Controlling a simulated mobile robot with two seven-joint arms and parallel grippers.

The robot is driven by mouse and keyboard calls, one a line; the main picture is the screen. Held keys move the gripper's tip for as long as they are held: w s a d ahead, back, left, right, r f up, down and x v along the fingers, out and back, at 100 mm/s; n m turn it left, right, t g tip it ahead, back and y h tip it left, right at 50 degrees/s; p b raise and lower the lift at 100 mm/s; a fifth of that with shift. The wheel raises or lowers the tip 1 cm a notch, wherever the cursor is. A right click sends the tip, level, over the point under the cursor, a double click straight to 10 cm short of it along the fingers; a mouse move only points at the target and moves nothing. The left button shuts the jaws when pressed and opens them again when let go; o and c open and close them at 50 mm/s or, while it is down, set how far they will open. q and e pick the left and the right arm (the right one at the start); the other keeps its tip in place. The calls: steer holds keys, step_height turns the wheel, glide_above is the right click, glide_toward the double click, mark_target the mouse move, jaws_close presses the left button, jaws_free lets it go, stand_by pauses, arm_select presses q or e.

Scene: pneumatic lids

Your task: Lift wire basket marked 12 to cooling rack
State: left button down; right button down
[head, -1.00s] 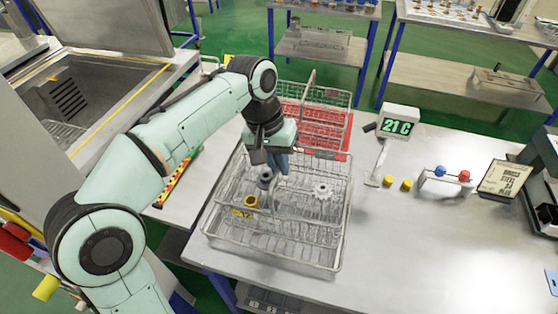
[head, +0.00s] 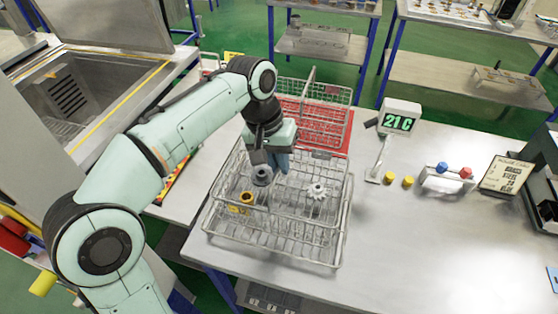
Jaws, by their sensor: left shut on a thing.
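The wire basket marked 12 (head: 300,261) is on the steel table in the head view, with its yellow tag (head: 237,209) at the near left. In it are a grey cylindrical part (head: 262,175), a yellow ring (head: 246,198) and a pale gear (head: 317,191). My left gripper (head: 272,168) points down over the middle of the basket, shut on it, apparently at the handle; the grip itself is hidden. Any gap under the basket is hard to judge. My right gripper is not in view. I cannot identify the cooling rack for certain.
Behind stands another wire basket (head: 337,94) on a red mat (head: 318,139). To the right are a display reading 21 (head: 399,122), two yellow caps, a stand with blue and red knobs (head: 446,180) and a sign (head: 507,176). An open chamber (head: 80,95) is at left. The table's front right is clear.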

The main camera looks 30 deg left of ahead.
arm_select(q)
steer(key=shift+s+f, duration=0.15)
steer(key=shift+f, duration=0.55)
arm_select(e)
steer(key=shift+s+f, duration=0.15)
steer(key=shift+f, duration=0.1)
arm_select(q)
steer(key=c, duration=1.1)
jaws_free()
steer(key=shift+a, duration=0.1)
steer(key=shift+r, duration=0.1)
steer(key=shift+r, duration=0.25)
steer(key=p+v, duration=0.1)
steer(key=v, duration=0.3)
steer(key=p+v, duration=0.1)
steer(key=v, duration=0.3)
steer(key=p+v, duration=0.2)
steer(key=v, duration=0.3)
steer(key=shift+w, duration=0.3)
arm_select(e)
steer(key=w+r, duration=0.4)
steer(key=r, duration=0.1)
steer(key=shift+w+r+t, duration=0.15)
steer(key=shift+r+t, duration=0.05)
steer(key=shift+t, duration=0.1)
